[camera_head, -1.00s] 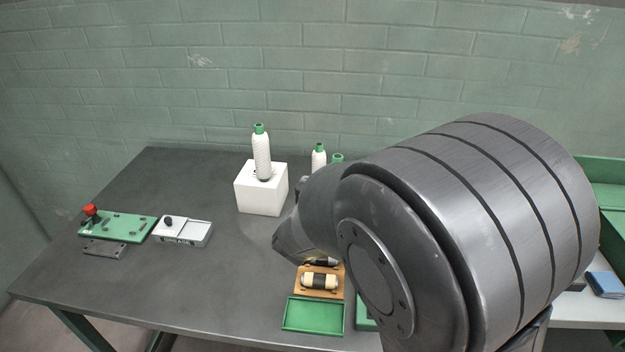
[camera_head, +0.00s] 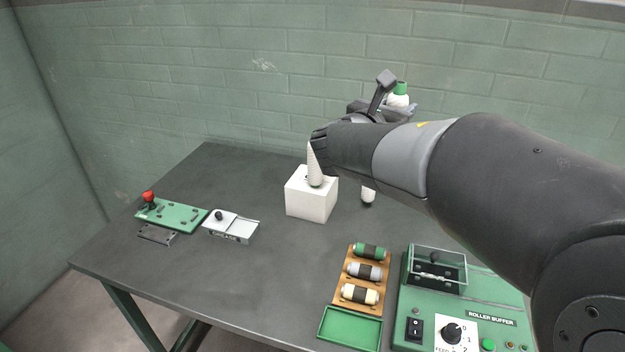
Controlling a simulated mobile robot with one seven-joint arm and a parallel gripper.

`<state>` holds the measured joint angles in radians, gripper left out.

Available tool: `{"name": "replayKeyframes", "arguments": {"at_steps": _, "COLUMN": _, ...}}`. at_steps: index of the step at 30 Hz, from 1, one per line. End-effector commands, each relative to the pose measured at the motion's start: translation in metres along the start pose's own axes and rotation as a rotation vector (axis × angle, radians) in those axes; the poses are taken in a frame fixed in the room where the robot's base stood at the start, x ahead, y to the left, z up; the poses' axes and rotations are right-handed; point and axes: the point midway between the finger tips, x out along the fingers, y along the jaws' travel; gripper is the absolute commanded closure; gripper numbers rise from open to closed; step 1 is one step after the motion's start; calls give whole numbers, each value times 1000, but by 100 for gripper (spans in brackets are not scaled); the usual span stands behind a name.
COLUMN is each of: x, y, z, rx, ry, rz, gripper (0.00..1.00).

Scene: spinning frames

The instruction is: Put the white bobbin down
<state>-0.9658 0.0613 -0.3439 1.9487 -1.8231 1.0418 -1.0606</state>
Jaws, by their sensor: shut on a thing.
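My gripper (camera_head: 385,95) is raised above the back of the table, partly hidden by my own arm. It is shut on a white bobbin (camera_head: 399,100) with a green top; only the upper part of this bobbin shows. The low end of a further white bobbin (camera_head: 368,196) shows under my arm, right of the block; the rest is hidden.
A wooden rack (camera_head: 372,277) holds three rollers, with an empty green tray (camera_head: 350,328) before it. The green roller buffer machine (camera_head: 480,300) stands at the front right. A green board (camera_head: 172,216) and a white box (camera_head: 232,228) lie left. Dark table between is clear.

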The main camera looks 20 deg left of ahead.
Motion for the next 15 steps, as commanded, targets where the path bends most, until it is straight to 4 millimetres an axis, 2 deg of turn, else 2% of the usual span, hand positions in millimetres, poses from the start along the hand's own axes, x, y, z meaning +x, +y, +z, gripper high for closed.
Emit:
{"name": "replayKeyframes", "arguments": {"at_steps": 9, "x": 38, "y": 54, "z": 26, "rx": 0, "ry": -3, "rz": -132, "gripper": 90}}
{"name": "replayKeyframes", "arguments": {"at_steps": 15, "x": 56, "y": 95, "z": 35, "rx": 0, "ry": -3, "rz": -211, "gripper": 90}}
